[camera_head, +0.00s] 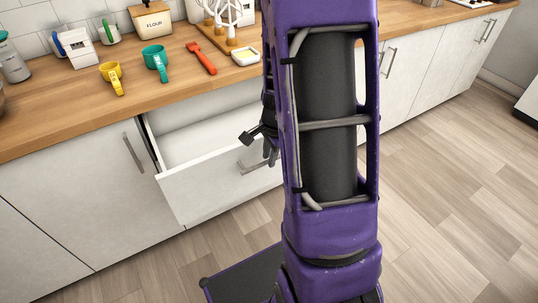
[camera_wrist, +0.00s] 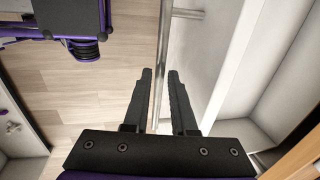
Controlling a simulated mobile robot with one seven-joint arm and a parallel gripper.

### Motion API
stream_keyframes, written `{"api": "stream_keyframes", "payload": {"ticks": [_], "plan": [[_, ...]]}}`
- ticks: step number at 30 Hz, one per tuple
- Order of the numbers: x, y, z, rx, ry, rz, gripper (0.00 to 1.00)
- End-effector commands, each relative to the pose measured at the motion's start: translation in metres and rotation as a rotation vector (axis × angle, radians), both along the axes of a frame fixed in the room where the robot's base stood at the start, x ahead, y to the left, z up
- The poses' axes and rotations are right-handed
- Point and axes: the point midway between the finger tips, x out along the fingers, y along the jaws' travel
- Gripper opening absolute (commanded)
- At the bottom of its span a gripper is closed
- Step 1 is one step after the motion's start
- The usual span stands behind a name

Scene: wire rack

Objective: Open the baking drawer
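The white drawer (camera_head: 215,187) under the wooden counter is pulled partly out, and its inside looks empty. Its metal bar handle (camera_head: 248,166) is on the drawer front and is partly hidden behind my arm in the head view. My gripper (camera_head: 270,152) is right at the handle. In the wrist view the handle bar (camera_wrist: 165,45) runs between the two fingers of my gripper (camera_wrist: 160,72). The fingers are apart, with a small gap showing beside the bar, so they do not look closed on it.
The wooden counter (camera_head: 40,122) holds a yellow cup (camera_head: 111,76), a teal cup (camera_head: 155,62), a red utensil (camera_head: 201,58) and a flour box (camera_head: 152,19). A closed cabinet door (camera_head: 85,190) is left of the drawer. The floor (camera_head: 460,190) at right is clear.

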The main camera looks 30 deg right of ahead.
Motion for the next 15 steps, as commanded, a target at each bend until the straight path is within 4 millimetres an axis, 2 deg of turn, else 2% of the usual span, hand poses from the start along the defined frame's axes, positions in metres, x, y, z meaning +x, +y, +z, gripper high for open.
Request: {"api": "stream_keyframes", "payload": {"ticks": [10,15], "plan": [[0.0,0.0,0.003,0.0,0.0,0.001,0.28],[-0.004,0.0,0.025,-0.001,-0.003,0.001,0.28]]}}
